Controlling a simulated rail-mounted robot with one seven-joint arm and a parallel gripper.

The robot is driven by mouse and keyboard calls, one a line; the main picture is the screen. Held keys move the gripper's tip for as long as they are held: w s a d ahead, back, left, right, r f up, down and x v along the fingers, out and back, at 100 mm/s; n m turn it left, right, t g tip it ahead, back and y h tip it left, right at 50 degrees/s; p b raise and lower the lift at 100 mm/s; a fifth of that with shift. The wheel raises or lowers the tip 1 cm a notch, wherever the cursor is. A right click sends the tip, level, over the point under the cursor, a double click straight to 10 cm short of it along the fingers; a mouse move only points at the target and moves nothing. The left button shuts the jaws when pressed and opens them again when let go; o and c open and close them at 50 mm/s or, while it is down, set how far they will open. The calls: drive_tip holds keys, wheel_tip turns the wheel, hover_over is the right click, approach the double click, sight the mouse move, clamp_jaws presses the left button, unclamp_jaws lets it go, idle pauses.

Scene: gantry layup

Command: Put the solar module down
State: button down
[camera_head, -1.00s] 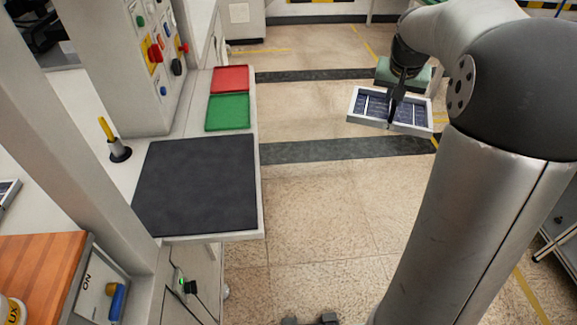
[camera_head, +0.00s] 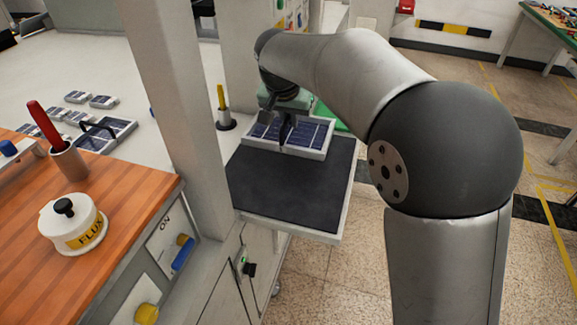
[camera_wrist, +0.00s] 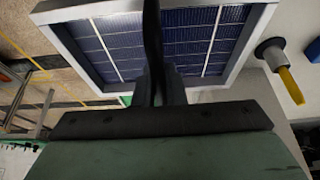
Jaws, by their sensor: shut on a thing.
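The solar module (camera_head: 316,133), a framed dark blue panel with a pale rim, is in my gripper (camera_head: 285,141) at the far end of the dark mat (camera_head: 280,190). My gripper is shut on the module's middle bar. The module looks roughly level; I cannot tell whether it touches the mat or hangs just above it. In the wrist view the module (camera_wrist: 205,45) fills the top, with my dark fingers (camera_wrist: 158,85) across its middle and hiding part of it.
A holder with a yellow-handled tool (camera_head: 224,112) stands left of the module. A green tray (camera_head: 328,116) is partly hidden behind it. A grey post (camera_head: 185,110), flux pot (camera_head: 74,228) and several small panels (camera_head: 102,101) are to the left. The mat's near part is clear.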

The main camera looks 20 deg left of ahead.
wheel_tip(320, 180, down, 10)
drive_tip(key=shift+a+r+p, duration=0.1)
drive_tip(key=shift+a+p, duration=0.05)
drive_tip(key=shift+p, duration=0.3)
drive_tip(key=shift+f, duration=0.2)
drive_tip(key=c, duration=1.5)
unclamp_jaws()
